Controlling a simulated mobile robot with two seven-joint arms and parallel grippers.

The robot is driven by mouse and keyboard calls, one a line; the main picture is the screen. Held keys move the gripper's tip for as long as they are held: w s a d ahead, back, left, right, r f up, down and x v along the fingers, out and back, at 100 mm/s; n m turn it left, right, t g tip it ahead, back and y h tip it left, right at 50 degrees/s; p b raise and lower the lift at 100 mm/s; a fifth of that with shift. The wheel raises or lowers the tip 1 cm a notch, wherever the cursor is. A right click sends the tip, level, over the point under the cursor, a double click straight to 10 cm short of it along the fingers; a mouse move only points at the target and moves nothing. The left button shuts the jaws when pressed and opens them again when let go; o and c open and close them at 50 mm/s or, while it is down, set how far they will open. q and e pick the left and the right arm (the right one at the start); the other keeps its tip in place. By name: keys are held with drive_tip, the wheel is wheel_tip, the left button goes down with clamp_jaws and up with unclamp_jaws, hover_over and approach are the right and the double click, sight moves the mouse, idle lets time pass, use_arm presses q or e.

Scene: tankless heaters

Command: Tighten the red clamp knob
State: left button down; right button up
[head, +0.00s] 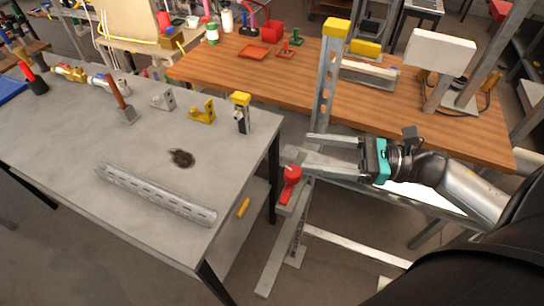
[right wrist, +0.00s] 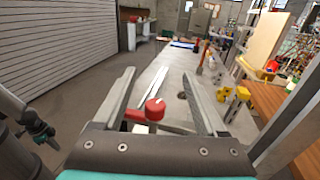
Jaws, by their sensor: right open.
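The red clamp knob (head: 291,173) sits with a red lever on a grey metal stand between the two tables. In the right wrist view the knob (right wrist: 154,109) shows between the fingers, with a gap on each side. My right gripper (head: 298,146) is open and empty, its fingers pointing left just above and beyond the knob in the head view. It also frames the right wrist view (right wrist: 158,73). I cannot tell whether the fingers are level with the knob. A dark and teal part at the left of the right wrist view looks like my left gripper (right wrist: 38,128); its fingers are unclear.
A grey table (head: 70,150) at left holds a slotted metal channel (head: 155,194), a yellow bracket (head: 202,110) and tools. A wooden bench (head: 290,90) stands behind. A perforated upright with a yellow cap (head: 336,28) rises close to the right gripper.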

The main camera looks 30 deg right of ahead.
sight(293, 175)
wheel_tip(293, 175, down, 7)
drive_tip(key=b, duration=0.1)
drive_tip(key=p+x, duration=0.1)
drive_tip(key=x, duration=0.5)
drive_tip(key=shift+w+a+p, duration=0.1)
drive_tip(key=shift+a+p, duration=0.05)
drive_tip(key=shift+p, duration=0.2)
use_arm(q)
drive_tip(key=s, duration=0.3)
drive_tip(key=shift+s+a+r+g, duration=0.2)
drive_tip(key=shift+s+g, duration=0.1)
drive_tip(key=shift+s, duration=0.1)
use_arm(e)
drive_tip(key=shift+w+a, duration=0.25)
drive_tip(key=shift+a, duration=0.2)
drive_tip(key=shift+c, duration=0.3)
clamp_jaws()
